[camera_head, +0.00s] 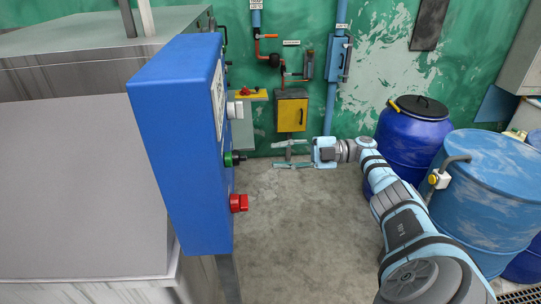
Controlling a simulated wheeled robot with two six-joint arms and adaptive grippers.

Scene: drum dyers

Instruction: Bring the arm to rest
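My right arm (398,211) comes in from the lower right and reaches up and left. Its gripper (291,154) points left, in front of the blue control box's right-facing panel and apart from it. The two fingers are spread with a gap between them, and nothing shows in it. My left gripper is not in view.
The blue control box (180,130) carries a green button (230,159), a red knob (238,203) and a white switch (235,109). Blue drums (412,140) (485,190) stand at the right. A yellow box (291,113) hangs on the back wall. Bare floor (300,240) lies between.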

